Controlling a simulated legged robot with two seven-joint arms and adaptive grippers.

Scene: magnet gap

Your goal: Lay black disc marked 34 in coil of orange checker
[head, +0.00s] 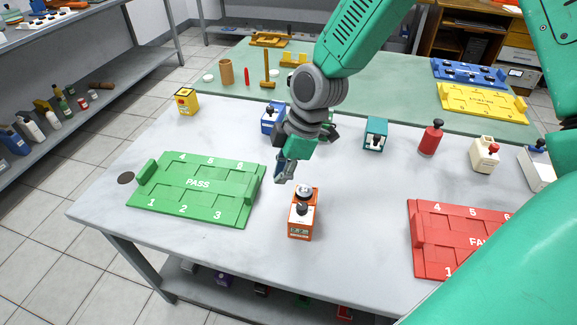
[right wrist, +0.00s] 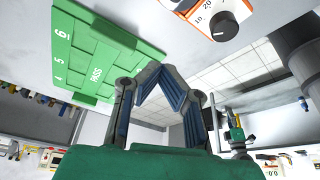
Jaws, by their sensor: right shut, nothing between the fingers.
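The orange checker (head: 302,222), an orange and white box, stands upright near the front middle of the white table. A dark and grey round part (head: 304,193) sits on its top; I cannot tell whether this includes the black disc, and no number 34 is readable. In the right wrist view the checker's white face (right wrist: 245,10) shows at the top, with a dial and dark knob. My right gripper (head: 283,174) is shut and empty, above the table just behind and left of the checker, apart from it. My left gripper is not in view.
A green PASS tray (head: 197,183) lies left and a red FAIL tray (head: 460,235) right. Blue (head: 270,118), teal (head: 375,134) and yellow (head: 187,101) boxes and a red bottle-shaped item (head: 431,138) stand behind. Table between checker and red tray is clear.

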